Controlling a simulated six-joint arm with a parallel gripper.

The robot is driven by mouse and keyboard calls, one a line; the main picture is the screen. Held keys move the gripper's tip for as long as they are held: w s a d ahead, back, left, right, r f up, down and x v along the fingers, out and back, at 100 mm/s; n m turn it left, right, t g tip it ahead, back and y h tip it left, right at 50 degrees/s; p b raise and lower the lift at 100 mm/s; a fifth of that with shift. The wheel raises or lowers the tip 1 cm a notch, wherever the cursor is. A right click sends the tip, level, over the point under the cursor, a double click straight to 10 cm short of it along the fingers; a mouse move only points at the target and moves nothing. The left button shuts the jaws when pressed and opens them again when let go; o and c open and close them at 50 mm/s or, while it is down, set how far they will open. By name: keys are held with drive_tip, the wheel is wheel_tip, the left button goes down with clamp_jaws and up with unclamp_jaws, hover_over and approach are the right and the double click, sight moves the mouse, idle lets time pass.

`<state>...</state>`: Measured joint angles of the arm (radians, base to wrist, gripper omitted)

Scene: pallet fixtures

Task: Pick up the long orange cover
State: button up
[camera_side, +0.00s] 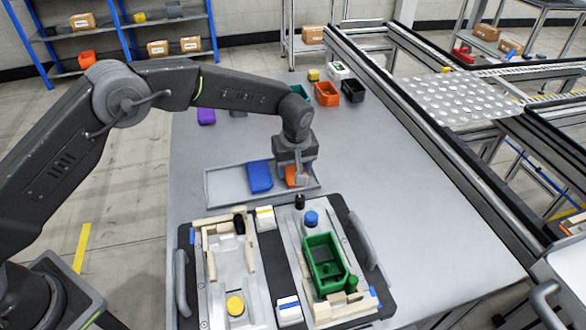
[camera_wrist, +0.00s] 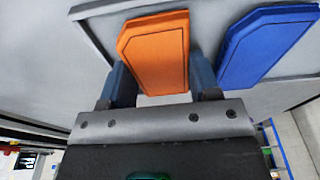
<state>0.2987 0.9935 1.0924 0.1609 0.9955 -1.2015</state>
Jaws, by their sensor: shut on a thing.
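The long orange cover (camera_wrist: 155,50) is between the two fingers of my gripper (camera_wrist: 165,85) in the wrist view. The fingers are shut on its sides. In the side view the orange cover (camera_side: 291,177) shows only in part under my gripper (camera_side: 297,178), at the right end of a shallow grey tray (camera_side: 225,188). I cannot tell whether the cover touches the tray floor.
A blue cover (camera_side: 260,177) lies in the tray just left of the orange one. In front stands a pallet fixture with a green box (camera_side: 325,262), a blue knob (camera_side: 311,218) and a yellow knob (camera_side: 235,305). Small orange (camera_side: 327,94) and black (camera_side: 353,90) bins stand behind.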

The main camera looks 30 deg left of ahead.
drive_tip(key=shift+r, duration=0.15)
drive_tip(key=shift+r, duration=0.3)
wheel_tip(320, 180, up, 4)
drive_tip(key=shift+a+f, duration=0.15)
drive_tip(key=s+a+r, duration=0.2)
drive_tip(key=a+r, duration=0.4)
drive_tip(key=a, duration=0.4)
approach(292, 168)
drive_tip(key=s+d+r, duration=0.3)
drive_tip(key=s+r, duration=0.1)
drive_tip(key=s, duration=0.3)
drive_tip(key=s+d+r, duration=0.1)
drive_tip(key=s+d, duration=1.2)
drive_tip(key=d, duration=0.2)
drive_tip(key=shift+w+a+f, duration=0.1)
drive_tip(key=shift+f, duration=1.3)
drive_tip(key=shift+a+f, duration=0.1)
drive_tip(key=shift+f, duration=1.3)
drive_tip(key=shift+f, duration=0.8)
